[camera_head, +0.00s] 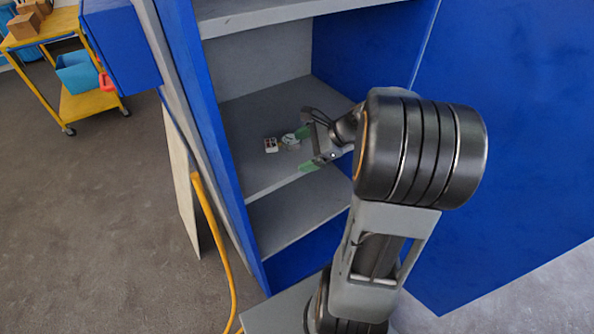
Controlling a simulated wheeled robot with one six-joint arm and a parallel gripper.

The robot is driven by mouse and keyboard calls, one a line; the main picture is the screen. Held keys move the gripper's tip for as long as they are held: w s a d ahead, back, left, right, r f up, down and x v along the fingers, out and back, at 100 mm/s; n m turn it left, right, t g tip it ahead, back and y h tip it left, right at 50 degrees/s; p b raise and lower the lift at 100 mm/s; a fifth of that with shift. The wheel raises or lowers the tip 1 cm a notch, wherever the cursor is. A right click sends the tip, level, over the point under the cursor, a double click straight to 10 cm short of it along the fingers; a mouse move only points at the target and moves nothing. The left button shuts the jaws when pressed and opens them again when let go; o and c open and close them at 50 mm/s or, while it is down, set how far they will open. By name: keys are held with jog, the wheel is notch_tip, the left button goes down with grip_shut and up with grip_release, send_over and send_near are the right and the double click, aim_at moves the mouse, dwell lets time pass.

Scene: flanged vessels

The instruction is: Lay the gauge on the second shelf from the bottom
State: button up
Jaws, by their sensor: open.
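The gauge (290,139), a small round white-faced thing, appears to lie on a grey shelf (262,112) inside the blue cabinet. One lower grey shelf (290,215) shows beneath that one, with a blue strip under it. My gripper (305,150) reaches into the cabinet from the right, just over the same shelf. Its green-tipped fingers are spread apart, and nothing shows held between them. The gauge is just left of the upper fingertip; I cannot tell whether they touch.
A higher shelf (262,14) is above. The cabinet's blue left side (222,140) bounds the opening. A yellow hose (219,240) and a yellow cart (88,103) are outside to the left.

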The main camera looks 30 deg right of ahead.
jog(key=s+a+r+n+g+h, duration=0.1)
jog(key=s+a+n+h, duration=0.7)
jog(key=n, duration=1.2)
jog(key=s+a+r, duration=0.1)
jog(key=s+a, duration=0.1)
jog(key=s, duration=0.1)
jog(key=shift+a+r+n, duration=0.15)
jog(key=shift+r+n, duration=0.05)
jog(key=shift+n, duration=0.1)
